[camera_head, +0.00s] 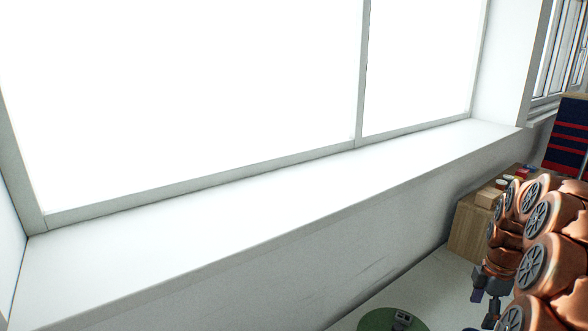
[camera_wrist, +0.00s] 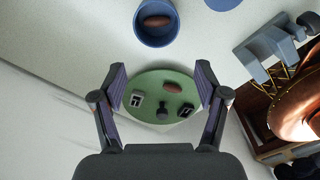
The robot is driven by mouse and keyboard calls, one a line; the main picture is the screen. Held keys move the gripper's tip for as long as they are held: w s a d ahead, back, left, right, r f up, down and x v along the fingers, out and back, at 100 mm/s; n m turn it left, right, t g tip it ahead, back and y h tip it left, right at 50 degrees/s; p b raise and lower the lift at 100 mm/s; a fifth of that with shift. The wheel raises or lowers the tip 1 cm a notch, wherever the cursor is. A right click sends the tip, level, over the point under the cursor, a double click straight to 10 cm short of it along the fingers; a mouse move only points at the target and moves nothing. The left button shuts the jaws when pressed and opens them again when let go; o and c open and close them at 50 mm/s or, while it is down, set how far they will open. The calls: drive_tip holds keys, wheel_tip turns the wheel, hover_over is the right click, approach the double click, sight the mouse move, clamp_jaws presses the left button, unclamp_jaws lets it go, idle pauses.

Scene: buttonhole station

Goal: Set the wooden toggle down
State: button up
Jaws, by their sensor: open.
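A reddish-brown oval piece (camera_wrist: 172,87), which looks like a wooden toggle, lies on a round green mat (camera_wrist: 150,80). A similar brown oval (camera_wrist: 156,21) lies inside a blue round cup (camera_wrist: 143,36); I cannot tell which is the task's toggle. My gripper (camera_wrist: 160,84) is open in the wrist view, its fingers on either side of the mat, with nothing between the pads. In the head view the mat (camera_head: 378,321) shows only in part at the bottom edge.
Two small grey buckle-like pieces (camera_wrist: 137,100) (camera_wrist: 186,109) and a dark knob (camera_wrist: 163,112) are on the mat. A wooden box (camera_head: 466,232) stands by the wall beneath the white sill (camera_head: 250,215).

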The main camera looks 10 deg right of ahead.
drive_tip(key=s+a+r+m, duration=0.2)
drive_tip(key=a, duration=0.6)
drive_tip(key=s+a+r+m, duration=0.2)
drive_tip(key=a+r, duration=0.1)
drive_tip(key=a, duration=0.4)
drive_tip(key=s+a+r+m, duration=0.2)
drive_tip(key=a, duration=0.6)
drive_tip(key=s+a+m+g, duration=0.1)
drive_tip(key=s+a+m, duration=0.3)
drive_tip(key=s, duration=0.5)
drive_tip(key=s+a+m, duration=0.4)
drive_tip(key=s+a, duration=0.4)
drive_tip(key=s, duration=0.1)
drive_tip(key=shift+s+a+f+g, duration=0.15)
drive_tip(key=shift+s+f+g, duration=0.2)
drive_tip(key=shift+f+g, duration=0.1)
